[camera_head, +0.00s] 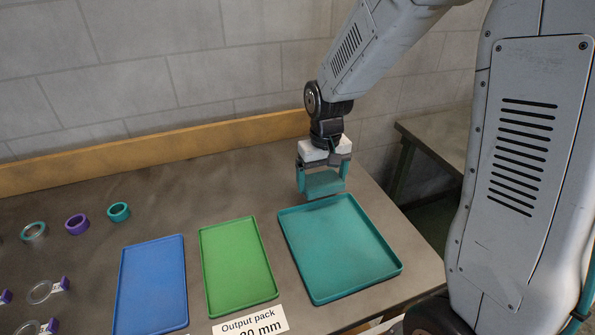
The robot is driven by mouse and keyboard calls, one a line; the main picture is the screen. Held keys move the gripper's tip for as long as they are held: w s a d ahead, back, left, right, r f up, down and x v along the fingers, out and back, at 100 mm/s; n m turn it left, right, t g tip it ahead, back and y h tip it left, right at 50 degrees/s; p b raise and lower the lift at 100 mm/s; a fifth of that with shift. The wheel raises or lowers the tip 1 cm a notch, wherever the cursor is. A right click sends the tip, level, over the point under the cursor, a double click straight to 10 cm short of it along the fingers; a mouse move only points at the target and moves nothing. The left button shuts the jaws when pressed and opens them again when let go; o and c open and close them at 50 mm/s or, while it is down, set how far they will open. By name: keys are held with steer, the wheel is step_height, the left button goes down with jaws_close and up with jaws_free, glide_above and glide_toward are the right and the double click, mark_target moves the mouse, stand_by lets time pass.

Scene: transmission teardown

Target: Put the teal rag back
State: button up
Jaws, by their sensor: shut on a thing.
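A teal rag (322,184) is between the fingers of my gripper (322,186). The gripper is shut on it and points down, at the back edge of the teal tray (341,247). I cannot tell whether the rag touches the table or hangs just above it. The teal tray lies flat at the right of the table and is empty.
A green tray (238,267) and a blue tray (151,286) lie left of the teal one, both empty. A label (250,322) reads "Output pack". Several rings, such as a teal ring (119,212) and a purple ring (77,224), lie at the left. A wooden ledge (150,151) runs along the wall.

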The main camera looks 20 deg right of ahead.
steer(key=w, duration=0.3)
steer(key=w+a, duration=0.1)
steer(key=w, duration=0.2)
steer(key=w+a+f, duration=0.1)
steer(key=w, duration=0.2)
steer(key=shift+w+a, duration=0.2)
steer(key=shift+w, duration=0.1)
steer(key=shift+f, duration=1.7)
steer(key=shift+f, duration=0.15)
steer(key=o, duration=0.7)
